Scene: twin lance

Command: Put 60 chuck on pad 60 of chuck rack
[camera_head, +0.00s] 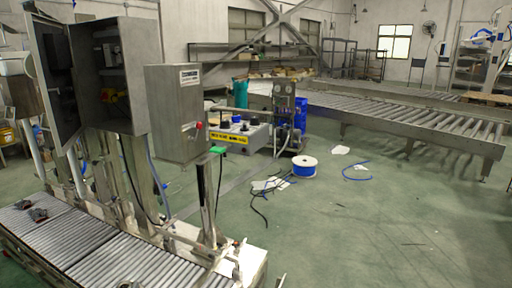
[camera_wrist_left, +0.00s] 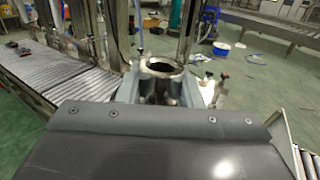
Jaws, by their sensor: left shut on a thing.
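In the left wrist view, my left gripper (camera_wrist_left: 160,92) is shut on a metal, ring-topped piece (camera_wrist_left: 161,67), which I take to be the chuck. Its round open mouth faces up, and its lower part is hidden between the jaws and behind the dark wrist cover. No number on it is readable. I cannot make out the left gripper or the held piece clearly in the head view. I cannot identify the chuck rack or pad 60 in either view. My right gripper is not in view.
A roller conveyor (camera_head: 128,262) with small dark parts (camera_head: 38,214) runs along the lower left, beneath steel posts and a grey cabinet (camera_head: 175,112). The floor at right is mostly clear.

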